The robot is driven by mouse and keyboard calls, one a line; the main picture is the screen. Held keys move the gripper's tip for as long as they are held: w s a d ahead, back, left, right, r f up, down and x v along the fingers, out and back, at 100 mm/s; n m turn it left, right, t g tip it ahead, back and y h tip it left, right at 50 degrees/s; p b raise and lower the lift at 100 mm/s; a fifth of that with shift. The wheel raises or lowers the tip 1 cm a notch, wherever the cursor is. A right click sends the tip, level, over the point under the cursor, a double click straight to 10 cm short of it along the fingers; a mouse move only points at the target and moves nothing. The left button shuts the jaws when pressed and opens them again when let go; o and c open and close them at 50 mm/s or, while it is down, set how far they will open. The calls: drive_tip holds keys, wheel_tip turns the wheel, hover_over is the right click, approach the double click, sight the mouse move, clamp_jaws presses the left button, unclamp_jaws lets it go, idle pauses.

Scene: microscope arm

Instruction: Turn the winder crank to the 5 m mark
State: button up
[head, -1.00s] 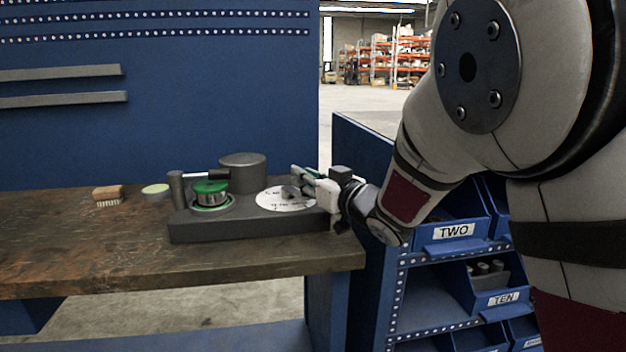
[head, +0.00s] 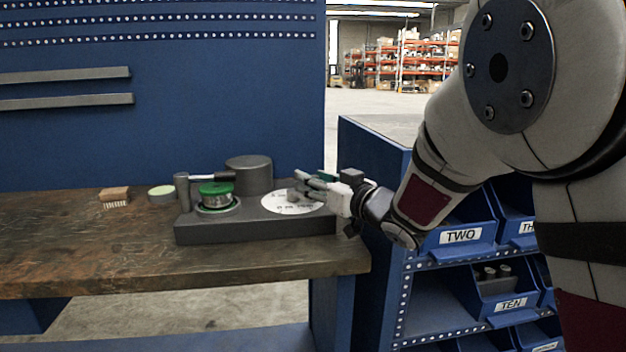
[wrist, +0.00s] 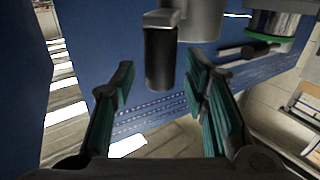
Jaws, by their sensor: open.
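The winder is a dark grey base (head: 255,231) on the bench, with a green-topped spool (head: 216,189) at its left and a white dial (head: 280,207) with dark markings at its right. The dial text is too small to read. My gripper (head: 300,184) is over the dial's right side, fingers pointing left, and hides part of the dial and crank. In the wrist view my gripper (wrist: 160,82) is open, with green pads. A dark upright cylinder (wrist: 160,58), apparently the crank handle, shows between and beyond the fingertips; I cannot tell whether it touches a pad.
A grey round housing (head: 249,172) rises behind the spool. A brush (head: 115,196) and a round tin (head: 161,194) lie on the bench (head: 90,240) at left. Blue bins (head: 460,236) stand right of the bench, below my arm. A blue panel (head: 160,130) stands behind.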

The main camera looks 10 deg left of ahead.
drive_tip(key=v, duration=1.1)
drive_tip(key=shift+s, duration=0.1)
